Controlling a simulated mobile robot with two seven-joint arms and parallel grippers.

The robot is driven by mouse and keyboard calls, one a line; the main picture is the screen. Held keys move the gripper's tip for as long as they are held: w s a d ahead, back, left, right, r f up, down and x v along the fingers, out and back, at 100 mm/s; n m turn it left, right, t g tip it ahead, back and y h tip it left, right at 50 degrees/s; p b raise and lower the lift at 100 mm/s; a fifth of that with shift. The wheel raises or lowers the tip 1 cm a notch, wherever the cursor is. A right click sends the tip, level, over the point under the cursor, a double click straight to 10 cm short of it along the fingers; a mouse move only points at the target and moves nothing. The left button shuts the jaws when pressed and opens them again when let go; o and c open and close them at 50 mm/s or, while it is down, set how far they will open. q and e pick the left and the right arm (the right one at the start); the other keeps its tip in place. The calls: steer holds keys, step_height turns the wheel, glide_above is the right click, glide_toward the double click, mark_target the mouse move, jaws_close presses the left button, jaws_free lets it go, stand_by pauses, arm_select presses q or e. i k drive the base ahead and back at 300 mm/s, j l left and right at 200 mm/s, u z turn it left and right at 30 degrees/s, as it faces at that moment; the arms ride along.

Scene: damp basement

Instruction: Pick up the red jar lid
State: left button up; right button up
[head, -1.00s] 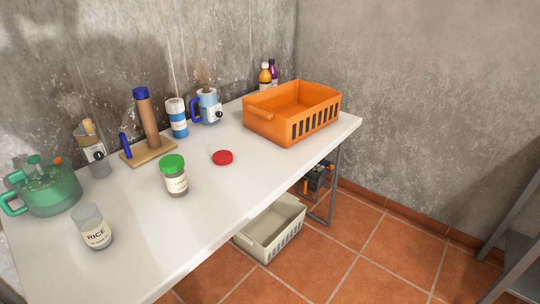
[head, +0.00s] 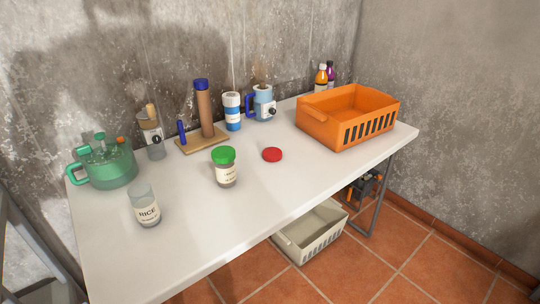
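The red jar lid (head: 272,155) lies flat on the white table (head: 210,239), near the middle of its top. A jar with a green lid (head: 225,167) stands to its left and a little nearer. Nothing touches or covers the red lid. Neither of my grippers shows in the head view.
An open glass jar labelled RICE (head: 146,206) and a green teapot (head: 106,163) stand at the left. A wooden board with a brown cylinder (head: 206,112), a blue-white bottle (head: 232,112) and a mug (head: 264,104) line the back. An orange basket (head: 340,131) stands right; a pale crate (head: 306,243) sits below.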

mark_target(271, 154)
steer(key=l+u, duration=0.1)
steer(key=u, duration=0.4)
steer(key=i+l+u, duration=0.1)
steer(key=u, duration=0.4)
steer(key=l+u, duration=0.25)
steer(key=u, duration=0.25)
steer(key=l+u, duration=0.3)
steer(key=k+l+u, duration=0.15)
steer(key=l+u, duration=0.15)
steer(key=l, duration=0.2)
steer(key=k+l+u, duration=0.1)
steer(key=l, duration=0.2)
steer(key=k+l, duration=0.1)
steer(key=l, duration=0.15)
steer(key=k+l+u, duration=0.15)
steer(key=l, duration=0.15)
